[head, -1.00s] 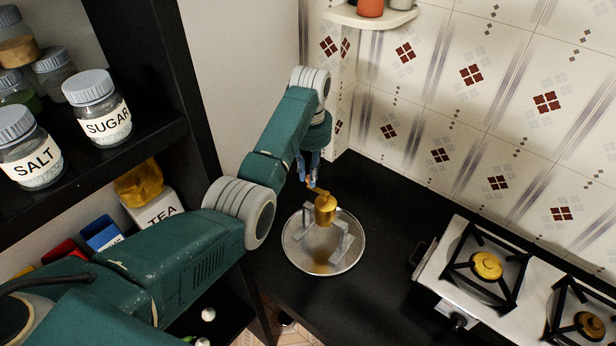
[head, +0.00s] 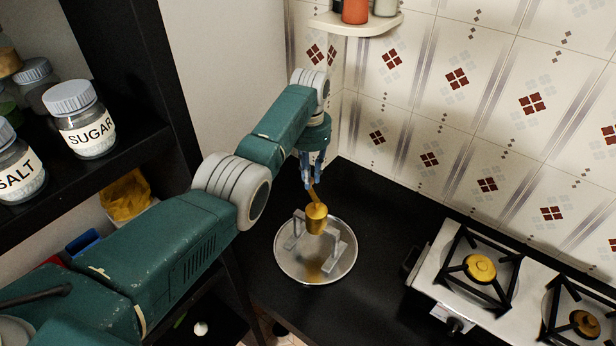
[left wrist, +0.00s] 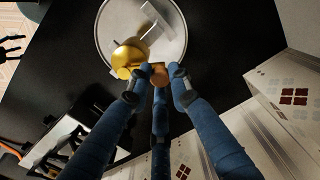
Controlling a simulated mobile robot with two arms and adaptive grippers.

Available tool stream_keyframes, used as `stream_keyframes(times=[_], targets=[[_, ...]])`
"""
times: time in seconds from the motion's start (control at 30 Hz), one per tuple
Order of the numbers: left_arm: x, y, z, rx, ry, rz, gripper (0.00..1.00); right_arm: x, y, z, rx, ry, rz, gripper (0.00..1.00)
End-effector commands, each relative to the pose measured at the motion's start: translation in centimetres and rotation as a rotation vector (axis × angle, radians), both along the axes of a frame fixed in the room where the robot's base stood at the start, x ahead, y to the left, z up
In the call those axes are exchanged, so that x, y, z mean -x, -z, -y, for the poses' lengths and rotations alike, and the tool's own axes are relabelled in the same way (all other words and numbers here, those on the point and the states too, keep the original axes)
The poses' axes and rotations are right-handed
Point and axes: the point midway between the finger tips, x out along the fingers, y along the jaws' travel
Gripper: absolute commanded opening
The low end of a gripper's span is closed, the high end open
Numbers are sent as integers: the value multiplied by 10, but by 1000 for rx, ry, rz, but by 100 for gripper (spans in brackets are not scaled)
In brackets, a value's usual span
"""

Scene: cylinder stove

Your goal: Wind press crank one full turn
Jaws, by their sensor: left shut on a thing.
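The press (head: 316,220) is a small golden body on a pale metal stand over a round metal plate (head: 284,264). Its golden top also shows in the left wrist view (left wrist: 128,57). A thin crank (head: 317,193) rises from its top toward my left gripper (head: 311,184). In the left wrist view, the blue fingers of my left gripper (left wrist: 157,80) close around the brownish crank knob (left wrist: 158,72), just beside the golden top. The fingers partly hide the knob. My right gripper is in neither view.
A white stove (head: 430,268) with black grates stands at the right on the black counter (head: 385,215). A dark shelf with a sugar jar (head: 80,120) is at the left. A tiled wall and small corner shelf (head: 356,27) are behind.

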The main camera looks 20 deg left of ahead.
Motion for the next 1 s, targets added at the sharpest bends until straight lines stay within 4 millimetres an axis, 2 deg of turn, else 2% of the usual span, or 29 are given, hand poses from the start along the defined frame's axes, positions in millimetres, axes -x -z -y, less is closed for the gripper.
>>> stream_keyframes(times=[0.47, 0.5, 0.57, 0.87, 1.0], targets=[[-3, -4, 0, -1, 13, 7, 0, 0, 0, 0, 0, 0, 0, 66], [-3, -4, 0, -1, 13, 7, 25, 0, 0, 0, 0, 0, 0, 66], [-3, -3, 0, -1, 13, 6, 37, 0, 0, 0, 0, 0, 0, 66], [-1, -2, 0, 0, 12, 2, 38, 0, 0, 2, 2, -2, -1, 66], [-2, -13, 1, 0, 12, 4, 38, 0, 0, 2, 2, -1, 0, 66]])
